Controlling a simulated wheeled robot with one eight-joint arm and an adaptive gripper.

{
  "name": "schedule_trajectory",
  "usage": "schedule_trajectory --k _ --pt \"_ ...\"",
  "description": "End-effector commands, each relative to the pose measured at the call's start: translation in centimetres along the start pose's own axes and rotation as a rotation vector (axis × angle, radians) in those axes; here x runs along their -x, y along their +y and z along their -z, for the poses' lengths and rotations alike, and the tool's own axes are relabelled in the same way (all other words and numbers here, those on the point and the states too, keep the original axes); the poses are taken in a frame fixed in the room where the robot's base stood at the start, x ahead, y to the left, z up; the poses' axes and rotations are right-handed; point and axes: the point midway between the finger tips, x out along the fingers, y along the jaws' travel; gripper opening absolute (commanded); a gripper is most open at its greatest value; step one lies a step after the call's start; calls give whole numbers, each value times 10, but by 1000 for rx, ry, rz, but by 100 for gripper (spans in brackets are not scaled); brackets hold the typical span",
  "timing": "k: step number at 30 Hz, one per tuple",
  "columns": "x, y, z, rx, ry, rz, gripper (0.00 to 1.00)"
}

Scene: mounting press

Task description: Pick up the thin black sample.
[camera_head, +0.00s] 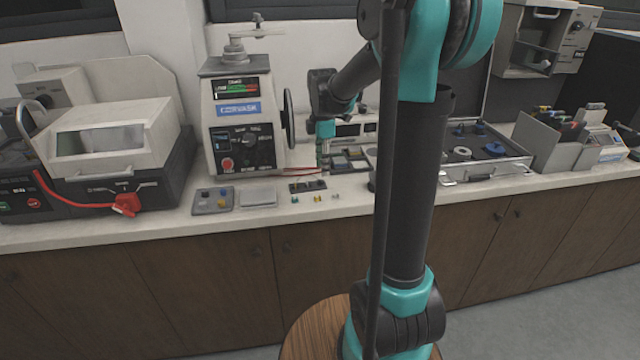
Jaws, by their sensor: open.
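My gripper (322,160) hangs above the counter, right of the white mounting press (237,120). It is small and dark in this view, with its fingers apart. A thin dark piece (307,186) lies flat on the counter just left of and in front of the gripper; it could be the thin black sample, or a small holder. A dark tray with several compartments (350,160) stands just right of the gripper. Its contents are too small to make out. I cannot tell whether the gripper touches anything.
A grey plate with small knobs (213,201) and a pale flat block (258,196) lie before the press. Several tiny coloured parts (317,199) lie near the front edge. A cutting machine (110,150) stands left. An open case (486,160) stands right. My arm hides part of the counter.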

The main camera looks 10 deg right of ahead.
Motion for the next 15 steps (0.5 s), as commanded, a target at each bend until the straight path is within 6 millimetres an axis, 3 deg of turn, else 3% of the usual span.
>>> schedule_trajectory --k 9,15 --pt "-41 -1 9 1 0 0 41" --pt "-48 -2 8 0 0 0 41"
